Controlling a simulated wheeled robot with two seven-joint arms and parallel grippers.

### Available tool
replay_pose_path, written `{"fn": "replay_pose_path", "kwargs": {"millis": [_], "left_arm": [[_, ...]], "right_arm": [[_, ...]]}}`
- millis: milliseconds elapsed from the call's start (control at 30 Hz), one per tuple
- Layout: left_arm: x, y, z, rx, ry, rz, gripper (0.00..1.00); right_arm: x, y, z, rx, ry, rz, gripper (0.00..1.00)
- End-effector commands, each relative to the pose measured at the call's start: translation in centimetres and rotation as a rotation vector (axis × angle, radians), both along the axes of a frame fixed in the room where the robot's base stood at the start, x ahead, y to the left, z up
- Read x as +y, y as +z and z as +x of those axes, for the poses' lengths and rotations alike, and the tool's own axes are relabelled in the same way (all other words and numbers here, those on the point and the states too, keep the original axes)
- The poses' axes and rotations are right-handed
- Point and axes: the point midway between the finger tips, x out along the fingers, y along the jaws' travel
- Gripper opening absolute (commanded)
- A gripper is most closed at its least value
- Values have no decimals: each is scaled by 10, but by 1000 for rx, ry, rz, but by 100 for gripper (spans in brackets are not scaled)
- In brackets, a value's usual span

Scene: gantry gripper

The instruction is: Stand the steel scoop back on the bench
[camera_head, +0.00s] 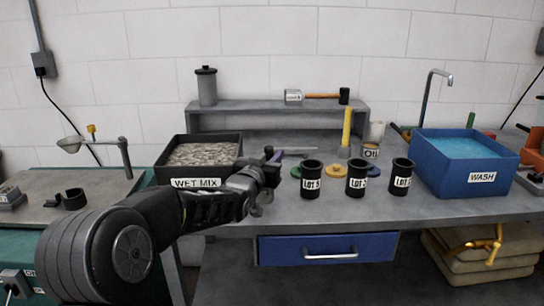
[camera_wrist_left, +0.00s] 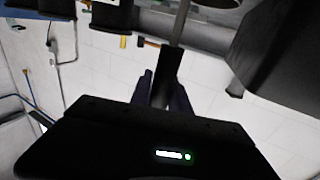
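My left gripper (camera_head: 268,172) is at the bench's front edge, just right of the WET MIX tray. In the left wrist view, the steel scoop's black handle (camera_wrist_left: 168,80) lies between the two dark purple fingers, which appear closed on it. A thin grey shaft (camera_wrist_left: 181,25) runs from the handle. In the head view, a thin grey piece (camera_head: 298,150), seemingly the scoop's shaft, shows just right of the fingers. The scoop's bowl cannot be made out. The grey bench (camera_head: 330,208) runs under these things. My right gripper is not in view.
The WET MIX tray (camera_head: 205,183) stands left. Black LOT cups (camera_head: 311,180) stand right of the gripper, with coloured discs (camera_head: 335,171) behind. A blue WASH tub (camera_head: 466,165) is farther right. A raised shelf (camera_head: 265,106) holds a mallet (camera_head: 320,96). The bench front below the cups is clear.

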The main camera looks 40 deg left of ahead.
Motion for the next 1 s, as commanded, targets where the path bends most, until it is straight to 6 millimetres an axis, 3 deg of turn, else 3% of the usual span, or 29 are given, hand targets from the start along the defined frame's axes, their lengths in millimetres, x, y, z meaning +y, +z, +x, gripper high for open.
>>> {"fn": "replay_pose_path", "kwargs": {"millis": [233,600,767,1000], "left_arm": [[0,1,0,0,0,0,42],[0,6,0,0,0,0,42],[-4,4,-18,-3,1,-3,42],[-16,3,-64,-3,1,-3,42]], "right_arm": [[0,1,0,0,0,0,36],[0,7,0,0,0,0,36],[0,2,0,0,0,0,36],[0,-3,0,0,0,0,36]]}}
